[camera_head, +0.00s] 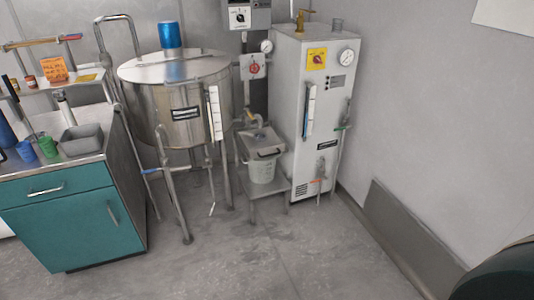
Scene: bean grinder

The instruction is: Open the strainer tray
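A grey metal tray-like box (262,140) with a dark handle on its front sits between the steel tank and the white cabinet. It may be the strainer tray, but at this size I cannot be sure, nor tell whether it is open. A whitish bucket (262,170) is directly beneath it, on a low metal stand (266,190). Neither of my grippers is in view.
A round steel tank (165,100) on legs stands left of the stand, and a white cabinet (305,110) with gauges stands right. A teal-fronted counter (75,220) is at left. A dark rounded object (500,275) fills the lower right corner. The middle floor is clear.

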